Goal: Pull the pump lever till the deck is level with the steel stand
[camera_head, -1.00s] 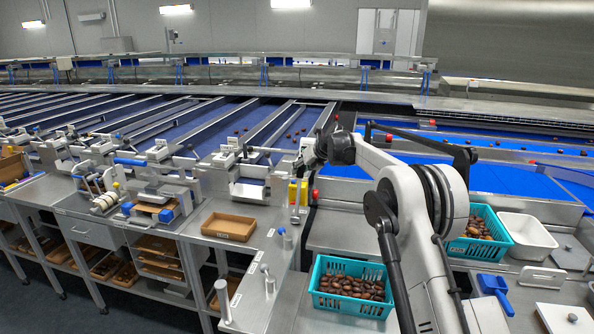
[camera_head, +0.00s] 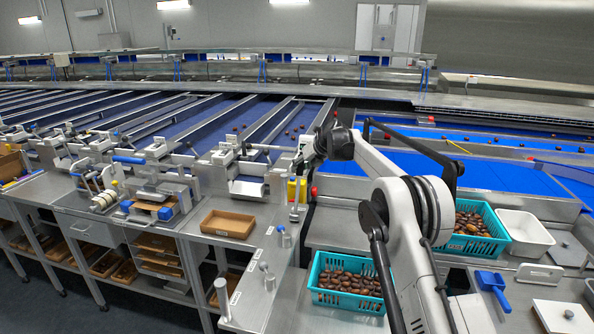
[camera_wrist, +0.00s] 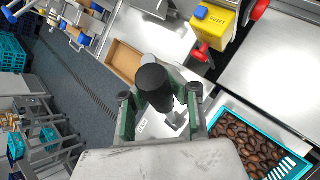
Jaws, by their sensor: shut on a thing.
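In the wrist view my gripper (camera_wrist: 161,108) has its two fingers on either side of a black knob (camera_wrist: 154,78), which I take to be the pump lever's grip. A grey metal piece (camera_wrist: 175,121) shows just beyond the fingers; I cannot tell whether it belongs to the lever. In the head view my gripper (camera_head: 298,168) is small, beside a yellow box (camera_head: 297,189) at the bench's back edge; the knob cannot be made out there. I cannot pick out the deck or the steel stand for certain, nor compare their heights.
The yellow box marked RESET (camera_wrist: 213,22) and a red part (camera_wrist: 201,52) are close to the gripper. A brown tray (camera_head: 228,223) lies on the bench at left. A teal basket of dates (camera_head: 350,307) stands at front. Short metal posts (camera_head: 267,275) rise from the bench.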

